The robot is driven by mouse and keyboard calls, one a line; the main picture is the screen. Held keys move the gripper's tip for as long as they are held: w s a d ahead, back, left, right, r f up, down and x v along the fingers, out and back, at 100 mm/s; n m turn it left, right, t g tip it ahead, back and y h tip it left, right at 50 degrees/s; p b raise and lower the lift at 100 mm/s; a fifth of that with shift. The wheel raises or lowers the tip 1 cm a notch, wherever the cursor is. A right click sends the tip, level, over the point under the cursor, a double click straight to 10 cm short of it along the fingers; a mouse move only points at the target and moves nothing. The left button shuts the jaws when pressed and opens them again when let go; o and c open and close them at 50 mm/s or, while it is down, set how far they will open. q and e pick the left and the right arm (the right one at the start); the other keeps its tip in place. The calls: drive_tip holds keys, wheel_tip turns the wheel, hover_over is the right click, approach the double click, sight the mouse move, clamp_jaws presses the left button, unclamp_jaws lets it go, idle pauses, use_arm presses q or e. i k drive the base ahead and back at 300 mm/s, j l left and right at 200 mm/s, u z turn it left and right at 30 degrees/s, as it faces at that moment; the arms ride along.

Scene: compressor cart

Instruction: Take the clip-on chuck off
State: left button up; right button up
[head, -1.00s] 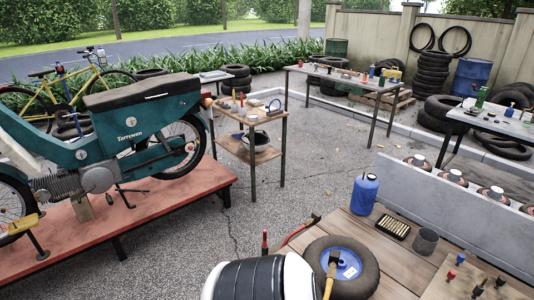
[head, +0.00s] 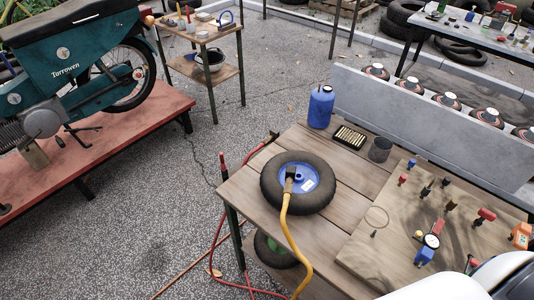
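The clip-on chuck (head: 291,174) is a small dark brassy fitting at the end of a yellow hose (head: 283,222). It sits at the blue hub (head: 313,182) of a small wheel with a black tyre (head: 272,193). The wheel lies flat on a wooden bench (head: 250,192). The chuck appears to be on the valve, but the valve itself is hidden. The hose runs from the chuck over the tyre and down past the bench's front edge. Neither of my grippers is in view; only white parts of my own body show at the bottom right.
A blue bottle (head: 321,107), a cartridge tray (head: 349,137) and a dark cup (head: 380,149) stand behind the wheel. A board (head: 385,240) with a gauge (head: 431,240) and several small fittings lies at right. A red hose (head: 217,232) hangs at the bench's left. Bare planks lie left of the wheel.

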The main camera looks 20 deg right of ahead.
sight(290, 172)
drive_tip(key=z, duration=0.85)
drive_tip(key=k+l+u, duration=0.2)
drive_tip(key=k, duration=0.15)
